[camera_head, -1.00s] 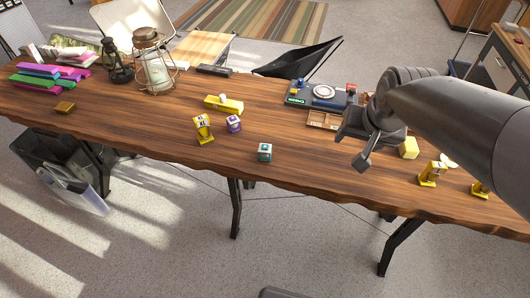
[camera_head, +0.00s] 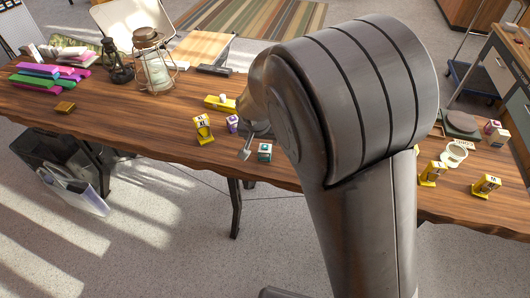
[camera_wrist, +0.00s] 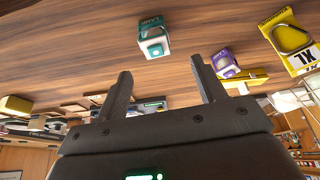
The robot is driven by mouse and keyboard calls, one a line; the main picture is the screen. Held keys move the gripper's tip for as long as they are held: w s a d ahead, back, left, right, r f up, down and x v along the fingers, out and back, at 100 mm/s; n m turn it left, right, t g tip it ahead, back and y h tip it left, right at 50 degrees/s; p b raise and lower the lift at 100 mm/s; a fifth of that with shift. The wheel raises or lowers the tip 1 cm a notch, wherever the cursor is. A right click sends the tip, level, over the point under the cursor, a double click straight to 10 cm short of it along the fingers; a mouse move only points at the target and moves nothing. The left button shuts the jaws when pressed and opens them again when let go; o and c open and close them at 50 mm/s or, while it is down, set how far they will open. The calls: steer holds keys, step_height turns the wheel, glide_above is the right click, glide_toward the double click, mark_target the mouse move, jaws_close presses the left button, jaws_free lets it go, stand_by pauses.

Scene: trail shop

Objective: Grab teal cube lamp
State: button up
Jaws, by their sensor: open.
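The teal cube lamp (camera_head: 265,152) is a small teal and white box near the front edge of the wooden table. In the wrist view the teal cube lamp (camera_wrist: 153,38) stands upright beyond the fingertips, roughly in line with the gap between them. My gripper (camera_wrist: 161,72) is open, with nothing between its fingers. In the head view one finger of my gripper (camera_head: 246,150) shows just left of the lamp. My arm hides the rest of it.
A purple box (camera_head: 232,124) and a yellow carabiner pack (camera_head: 203,130) stand left of the lamp. A yellow item (camera_head: 218,104) lies behind them. A lantern (camera_head: 155,68) stands further left. My arm covers the table's middle right.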

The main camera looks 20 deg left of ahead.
mark_target(265, 147)
steer(key=x, duration=1)
steer(key=shift+d+f, duration=0.1)
steer(key=shift+d, duration=0.2)
steer(key=shift+c, duration=0.2)
steer(key=c, duration=1.1)
